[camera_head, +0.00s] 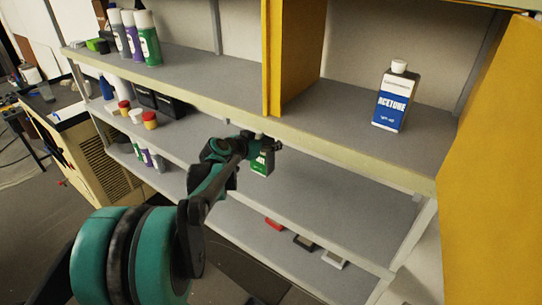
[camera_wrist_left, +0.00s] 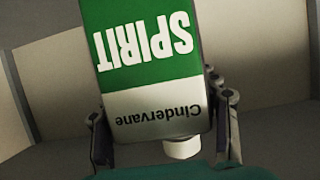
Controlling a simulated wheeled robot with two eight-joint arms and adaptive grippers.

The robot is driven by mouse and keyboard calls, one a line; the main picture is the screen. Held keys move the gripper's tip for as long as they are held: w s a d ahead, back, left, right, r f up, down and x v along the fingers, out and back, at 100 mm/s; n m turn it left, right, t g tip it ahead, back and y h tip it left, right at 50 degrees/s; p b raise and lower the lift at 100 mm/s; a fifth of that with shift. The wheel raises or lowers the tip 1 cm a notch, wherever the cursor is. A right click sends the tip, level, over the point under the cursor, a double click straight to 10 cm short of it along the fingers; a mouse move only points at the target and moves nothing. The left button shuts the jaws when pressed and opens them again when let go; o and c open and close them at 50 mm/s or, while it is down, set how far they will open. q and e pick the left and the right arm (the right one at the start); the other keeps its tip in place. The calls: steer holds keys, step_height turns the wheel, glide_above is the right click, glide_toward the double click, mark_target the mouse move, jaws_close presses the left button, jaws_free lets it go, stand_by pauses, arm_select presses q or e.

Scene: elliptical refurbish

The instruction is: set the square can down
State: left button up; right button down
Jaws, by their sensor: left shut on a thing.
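The square can (camera_head: 262,163) has a green and white label and shows below my left gripper (camera_head: 264,141) in the head view, over the middle shelf. In the left wrist view the can (camera_wrist_left: 150,60) fills the middle, its label reading "SPIRIT" and "Cindervane" upside down, with a white cap near the palm. My left gripper (camera_wrist_left: 165,125) is shut on the can, one finger on each side of it. Whether the can's base touches the shelf cannot be told. My right gripper is not in view.
The middle shelf (camera_head: 330,200) is bare to the right of the can. An acetone can (camera_head: 391,100) stands on the upper shelf. Spray cans (camera_head: 149,40) stand at upper left. A yellow door (camera_head: 495,170) is at the right. Small boxes (camera_head: 304,243) lie on the lower shelf.

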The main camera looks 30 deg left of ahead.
arm_select(q)
step_height(320, 180, down, 7)
steer(key=w+b, duration=0.1)
steer(key=shift+w, duration=0.4)
steer(key=shift+f+b, duration=0.3)
steer(key=shift+b, duration=0.2)
steer(key=o, duration=1.7)
steer(key=shift+s, duration=0.1)
